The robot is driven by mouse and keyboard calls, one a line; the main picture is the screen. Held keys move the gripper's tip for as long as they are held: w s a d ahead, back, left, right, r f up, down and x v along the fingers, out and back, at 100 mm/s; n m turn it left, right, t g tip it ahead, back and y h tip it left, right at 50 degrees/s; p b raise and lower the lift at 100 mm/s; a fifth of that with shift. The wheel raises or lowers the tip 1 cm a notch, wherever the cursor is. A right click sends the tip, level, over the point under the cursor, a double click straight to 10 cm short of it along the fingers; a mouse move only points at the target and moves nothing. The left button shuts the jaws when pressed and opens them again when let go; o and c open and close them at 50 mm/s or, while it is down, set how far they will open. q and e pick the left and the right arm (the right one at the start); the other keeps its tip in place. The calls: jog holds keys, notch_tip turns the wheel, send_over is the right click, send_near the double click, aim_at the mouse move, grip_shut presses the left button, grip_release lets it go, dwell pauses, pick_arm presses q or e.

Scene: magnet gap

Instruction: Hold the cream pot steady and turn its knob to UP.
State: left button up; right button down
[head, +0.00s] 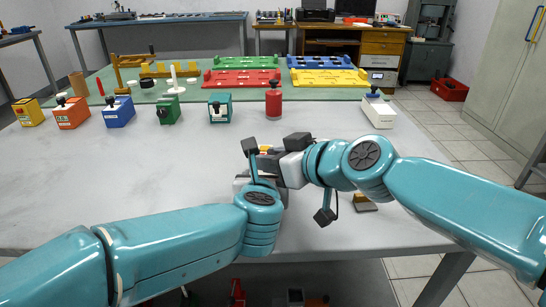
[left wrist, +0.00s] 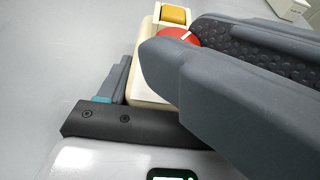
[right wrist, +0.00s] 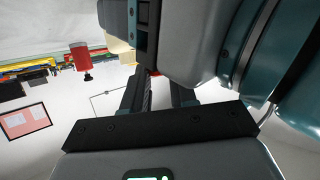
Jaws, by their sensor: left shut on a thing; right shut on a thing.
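The cream pot (left wrist: 146,88) shows in the left wrist view, with an amber block (left wrist: 174,15) and a red knob (left wrist: 178,33) on its face. My left gripper (left wrist: 126,72) is shut on the pot's body. My right gripper (right wrist: 158,88) is shut at the red knob, which shows only as a sliver between its fingers in the right wrist view. In the head view both grippers meet over the table's middle. They hide nearly all the pot; its amber block (head: 265,149) peeks out.
Several coloured boxes with knobs, including a blue one (head: 118,111) and a teal one (head: 220,108), line the table's far side. A red canister (head: 273,103) and a white box (head: 378,114) stand right of them. A small block (head: 364,204) lies right of my grippers. The left tabletop is clear.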

jog(key=c, duration=1.2)
grip_release()
jog(key=shift+o, duration=0.2)
jog(key=v, duration=1.2)
